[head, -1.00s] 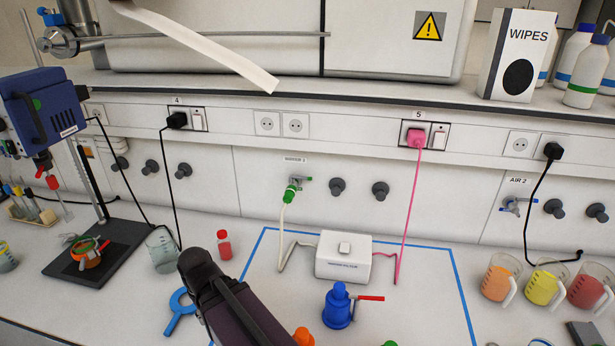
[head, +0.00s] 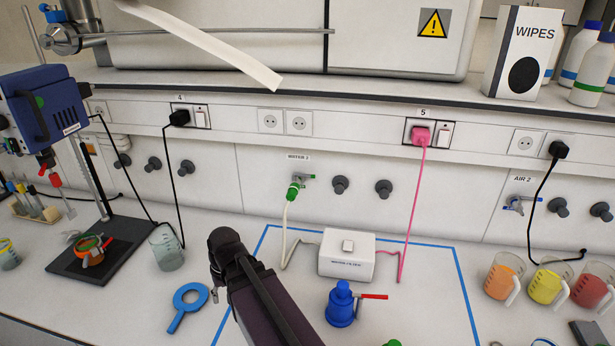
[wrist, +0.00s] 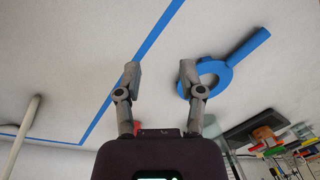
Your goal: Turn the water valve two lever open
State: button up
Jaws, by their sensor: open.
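The water valve labelled WATER 2 (head: 298,182) is on the white wall panel, left of centre in the head view. The lever's exact angle is hard to tell. My gripper (wrist: 160,72) is open and empty in the wrist view, above the white bench, with its fingers well apart. The valve is not visible in the wrist view. My dark arm covers part of the bench in the head view, below and left of the valve.
A white water filter box (head: 347,256) stands inside a blue tape outline, with a blue bottle (head: 340,304) in front. A blue ring with a handle (head: 188,300) lies left of my arm; it also shows in the wrist view (wrist: 226,68). A glass beaker (head: 167,249) stands further left.

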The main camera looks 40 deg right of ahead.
jog(key=w+d+r+m+t+y, duration=0.3)
jog(key=w+d+m, duration=0.2)
jog(key=d, duration=0.5)
jog(key=m+t+y+p, duration=0.1)
jog(key=m+t+p, duration=0.2)
jog(key=m+t, duration=0.9)
send_near(313, 176)
jog(key=s+r+m, duration=0.1)
jog(key=s, duration=0.1)
jog(key=shift+w+d+g, duration=0.1)
jog(key=shift+d+g, duration=0.3)
jog(key=shift+w, duration=0.1)
jog(key=b+x, duration=0.3)
jog(key=x, duration=1)
jog(key=shift+w+a+f, duration=0.1)
jog(key=shift+w+a, duration=0.05)
jog(key=shift+w, duration=0.15)
grip_shut()
